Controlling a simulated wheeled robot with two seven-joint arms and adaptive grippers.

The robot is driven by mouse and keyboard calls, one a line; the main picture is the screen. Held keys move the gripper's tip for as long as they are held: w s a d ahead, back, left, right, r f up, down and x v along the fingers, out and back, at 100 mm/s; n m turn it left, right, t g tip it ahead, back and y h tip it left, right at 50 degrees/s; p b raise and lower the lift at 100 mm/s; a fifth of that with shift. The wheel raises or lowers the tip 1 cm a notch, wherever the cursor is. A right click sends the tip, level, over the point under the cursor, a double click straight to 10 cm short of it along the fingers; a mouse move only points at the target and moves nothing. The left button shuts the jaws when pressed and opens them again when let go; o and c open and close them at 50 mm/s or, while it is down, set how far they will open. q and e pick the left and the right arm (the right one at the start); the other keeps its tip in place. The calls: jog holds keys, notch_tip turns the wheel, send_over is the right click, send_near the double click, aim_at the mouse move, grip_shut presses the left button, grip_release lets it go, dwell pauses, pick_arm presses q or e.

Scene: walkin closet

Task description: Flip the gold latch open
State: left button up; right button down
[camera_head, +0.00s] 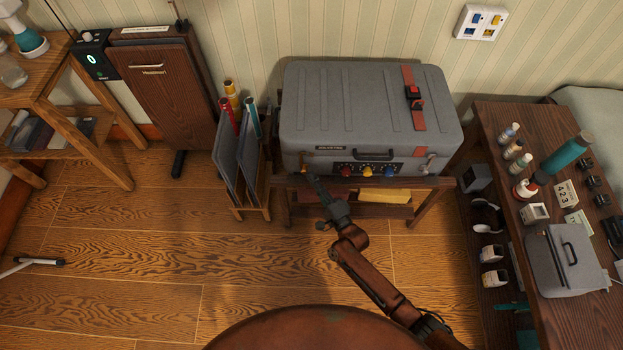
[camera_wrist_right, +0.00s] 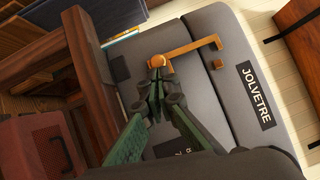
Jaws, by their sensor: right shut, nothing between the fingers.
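A grey hard case (camera_head: 350,110) lies on a low wooden stand. The gold latch (camera_wrist_right: 190,51) is on its side; in the right wrist view it is a bent bar with a rounded end near my fingertips. In the head view the latch (camera_head: 303,165) is small, at the case's front left corner. My right gripper (camera_head: 310,181) reaches up to that corner. It is shut and empty, with its tips (camera_wrist_right: 157,75) right at the latch's rounded end; I cannot tell whether they touch. My left gripper is out of view.
The stand (camera_head: 430,184) has a lower shelf with a yellow item (camera_head: 384,196). Left of it is a rack (camera_head: 236,165) with folders and rolled tubes. A dark wood table (camera_head: 510,205) with bottles stands on the right. The wooden floor (camera_head: 150,240) in front is mostly clear.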

pick_arm(q)
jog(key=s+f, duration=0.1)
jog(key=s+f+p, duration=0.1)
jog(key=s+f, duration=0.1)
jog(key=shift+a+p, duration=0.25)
jog(key=shift+p, duration=0.1)
pick_arm(e)
jog(key=w+d+v, duration=0.1)
jog(key=d+v, duration=0.1)
jog(key=v, duration=1)
jog(key=shift+d+f, duration=0.15)
jog(key=shift+d, duration=0.1)
jog(key=shift+s, duration=0.15)
